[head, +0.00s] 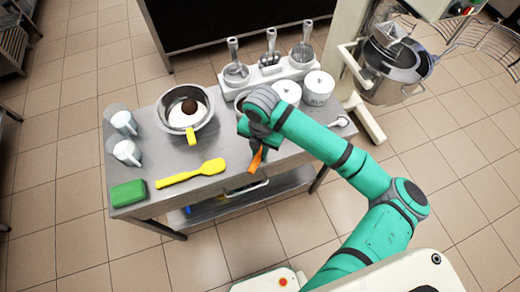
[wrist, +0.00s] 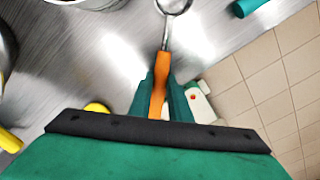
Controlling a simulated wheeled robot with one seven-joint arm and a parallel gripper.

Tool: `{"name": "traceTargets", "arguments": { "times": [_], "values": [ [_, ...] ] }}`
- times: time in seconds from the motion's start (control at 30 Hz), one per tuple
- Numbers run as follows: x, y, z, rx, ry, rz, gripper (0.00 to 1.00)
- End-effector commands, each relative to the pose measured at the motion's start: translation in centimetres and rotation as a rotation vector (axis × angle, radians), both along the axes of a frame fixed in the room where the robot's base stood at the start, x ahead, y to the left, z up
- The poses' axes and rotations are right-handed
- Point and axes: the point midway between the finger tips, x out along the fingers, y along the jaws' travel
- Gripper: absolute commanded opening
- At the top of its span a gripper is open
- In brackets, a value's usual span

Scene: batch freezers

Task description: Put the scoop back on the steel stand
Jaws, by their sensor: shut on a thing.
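My gripper (wrist: 162,95) is shut on the orange handle of the scoop (wrist: 162,72). In the wrist view the handle stands between the two green fingers, and a thin metal shaft runs from it to a rounded metal end cut by the top edge. In the head view my gripper (head: 256,145) is above the front right part of the steel table; the orange handle (head: 256,161) points down and the scoop's metal end is hidden. A pale metallic stand (head: 270,72) at the table's back holds several upright utensils, apart from my gripper. I cannot tell surely whether it is the steel stand.
Two white lidded pots (head: 318,86) stand between my gripper and the stand. A steel bowl (head: 186,108) with a yellow-handled tool is left of my arm.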

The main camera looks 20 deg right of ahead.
Motion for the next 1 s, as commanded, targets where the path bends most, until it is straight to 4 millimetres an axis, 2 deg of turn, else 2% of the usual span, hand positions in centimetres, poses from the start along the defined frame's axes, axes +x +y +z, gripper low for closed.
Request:
{"name": "traceTargets", "arguments": {
  "times": [0.27,0.3,0.37,0.4,0.77,0.87,1.0],
  "values": [
    [0.0,0.0,-0.2,-0.001,-0.001,0.000,0.00],
    [0.0,0.0,-0.2,-0.001,-0.001,0.000,0.19],
    [0.0,0.0,-0.2,-0.001,-0.001,0.000,0.34],
    [0.0,0.0,-0.2,-0.001,-0.001,0.000,0.36],
    [0.0,0.0,0.3,-0.001,-0.001,0.000,0.36],
    [0.1,-0.1,1.4,-0.003,-0.002,0.000,0.36],
    [0.0,-0.1,4.0,-0.005,-0.004,0.002,0.36]
  ]
}}
